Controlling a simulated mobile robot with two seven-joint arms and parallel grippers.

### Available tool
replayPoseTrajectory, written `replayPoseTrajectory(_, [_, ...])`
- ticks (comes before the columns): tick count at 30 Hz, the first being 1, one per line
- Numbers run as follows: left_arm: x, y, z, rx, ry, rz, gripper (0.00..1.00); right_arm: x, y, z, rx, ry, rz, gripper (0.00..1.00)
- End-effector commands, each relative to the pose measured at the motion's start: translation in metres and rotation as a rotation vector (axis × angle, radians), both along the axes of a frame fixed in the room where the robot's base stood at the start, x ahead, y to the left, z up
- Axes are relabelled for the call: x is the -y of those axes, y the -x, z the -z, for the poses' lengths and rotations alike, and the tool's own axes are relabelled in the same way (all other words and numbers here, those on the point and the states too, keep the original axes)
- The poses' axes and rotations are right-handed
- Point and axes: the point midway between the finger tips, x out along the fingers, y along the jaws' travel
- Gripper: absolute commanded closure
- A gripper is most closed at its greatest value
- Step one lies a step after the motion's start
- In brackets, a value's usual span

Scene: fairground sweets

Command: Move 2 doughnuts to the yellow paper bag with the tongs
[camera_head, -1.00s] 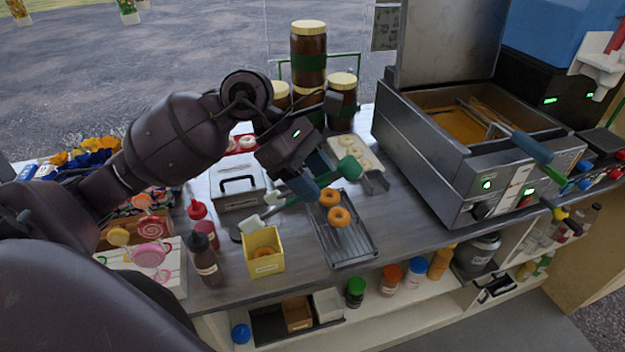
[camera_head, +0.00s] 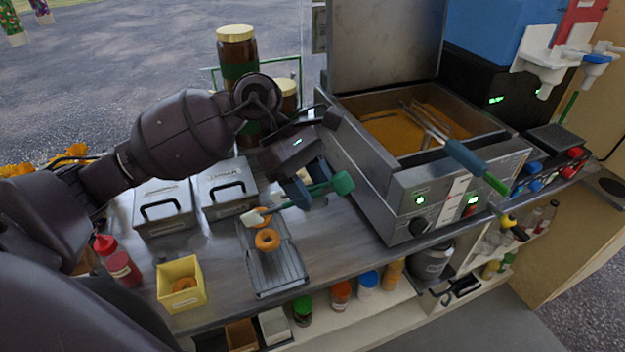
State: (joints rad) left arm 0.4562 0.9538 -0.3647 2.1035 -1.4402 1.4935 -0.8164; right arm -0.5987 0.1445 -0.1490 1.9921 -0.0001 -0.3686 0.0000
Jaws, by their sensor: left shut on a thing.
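My left gripper (camera_head: 303,192) is shut on the green-handled tongs (camera_head: 318,191), above the far right part of the wire rack tray. The tongs' pale tips (camera_head: 256,216) point left and overlap the far doughnut (camera_head: 262,222) in the head view; I cannot tell whether they touch it. A second orange-brown doughnut (camera_head: 267,240) lies nearer on the rack tray (camera_head: 280,272). The yellow paper bag (camera_head: 181,298) stands open on the counter, left of the tray, with a doughnut (camera_head: 184,285) inside. My right gripper is not in view.
The steel fryer (camera_head: 402,185) stands right of the tray. Two lidded metal boxes (camera_head: 163,210) (camera_head: 226,188) are behind the bag. A red bottle (camera_head: 121,268) stands left of the bag. Tall brown jars (camera_head: 238,60) stand behind my arm. Bare counter lies between bag and tray.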

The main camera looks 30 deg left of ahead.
Motion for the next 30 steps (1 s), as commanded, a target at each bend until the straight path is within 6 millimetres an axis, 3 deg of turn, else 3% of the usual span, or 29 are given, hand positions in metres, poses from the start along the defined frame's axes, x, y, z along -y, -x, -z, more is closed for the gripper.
replayPoseTrajectory(11, [0.000, 0.000, 0.019, 0.007, 0.003, 0.011, 0.58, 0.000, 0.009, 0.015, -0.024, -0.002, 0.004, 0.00])
replayPoseTrajectory(26, [0.000, 0.000, 0.075, 0.006, 0.003, 0.010, 0.58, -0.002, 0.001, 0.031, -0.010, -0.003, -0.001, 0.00])
replayPoseTrajectory(30, [0.000, 0.000, 0.091, 0.007, 0.002, 0.011, 0.58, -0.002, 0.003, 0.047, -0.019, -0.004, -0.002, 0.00])
